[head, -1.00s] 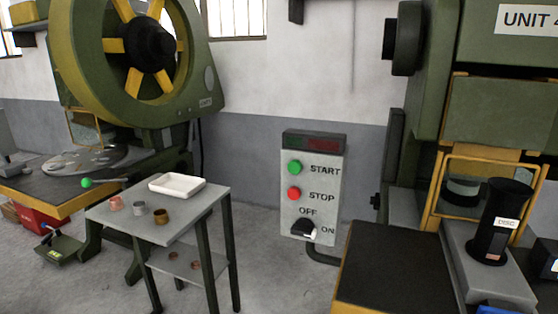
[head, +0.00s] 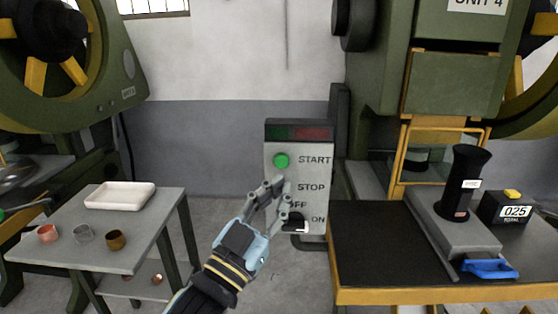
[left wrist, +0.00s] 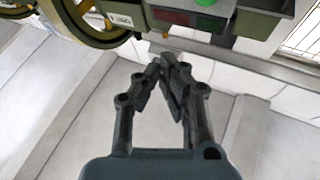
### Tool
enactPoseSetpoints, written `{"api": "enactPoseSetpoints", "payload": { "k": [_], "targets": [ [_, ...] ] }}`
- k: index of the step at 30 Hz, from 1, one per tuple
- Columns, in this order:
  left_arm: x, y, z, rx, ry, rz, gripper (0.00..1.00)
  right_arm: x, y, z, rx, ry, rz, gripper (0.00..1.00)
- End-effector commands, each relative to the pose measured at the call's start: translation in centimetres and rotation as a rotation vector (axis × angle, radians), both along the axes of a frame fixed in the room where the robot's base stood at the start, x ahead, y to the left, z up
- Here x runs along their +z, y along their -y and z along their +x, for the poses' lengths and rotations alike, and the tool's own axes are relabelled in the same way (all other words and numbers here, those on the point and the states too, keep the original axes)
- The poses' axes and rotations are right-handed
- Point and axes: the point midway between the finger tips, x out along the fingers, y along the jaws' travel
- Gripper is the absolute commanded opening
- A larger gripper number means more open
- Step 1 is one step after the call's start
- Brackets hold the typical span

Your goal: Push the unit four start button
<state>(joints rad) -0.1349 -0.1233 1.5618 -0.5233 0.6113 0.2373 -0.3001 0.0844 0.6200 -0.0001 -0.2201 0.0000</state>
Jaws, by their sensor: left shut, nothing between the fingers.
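The grey control box (head: 315,205) stands by the wall, left of the press marked UNIT 4 (head: 475,3). Its green START button (head: 281,160) is in plain view in the head view. The STOP label shows below it, but the red button there is hidden behind my fingers. The black OFF/ON knob (head: 296,221) is partly hidden. My left gripper (head: 277,184) is shut and empty, its tips a little below the START button in the picture. I cannot tell its distance from the box. In the left wrist view the fingertips (left wrist: 170,62) meet. My right gripper is not in view.
A grey table (head: 150,215) with a white tray (head: 120,187) and several small cups stands at left.

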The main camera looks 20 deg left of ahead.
Motion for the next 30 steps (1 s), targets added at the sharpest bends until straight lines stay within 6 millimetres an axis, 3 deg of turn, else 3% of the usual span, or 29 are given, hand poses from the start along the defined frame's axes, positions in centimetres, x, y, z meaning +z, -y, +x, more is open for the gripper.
{"api": "enactPoseSetpoints", "payload": {
  "k": [4,11,19,30],
  "targets": [
    [-0.1,0.0,0.0,0.0,-0.002,0.0,0.0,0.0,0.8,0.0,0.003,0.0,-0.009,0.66],
    [-0.2,-0.3,1.0,0.0,-0.001,0.001,0.0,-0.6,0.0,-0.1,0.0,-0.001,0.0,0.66],
    [-0.4,-1.3,4.5,0.0,0.0,0.002,0.0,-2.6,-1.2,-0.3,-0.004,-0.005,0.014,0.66],
    [-0.2,-2.4,8.1,0.0,-0.002,0.0,0.0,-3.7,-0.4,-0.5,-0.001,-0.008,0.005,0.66]
  ]
}}
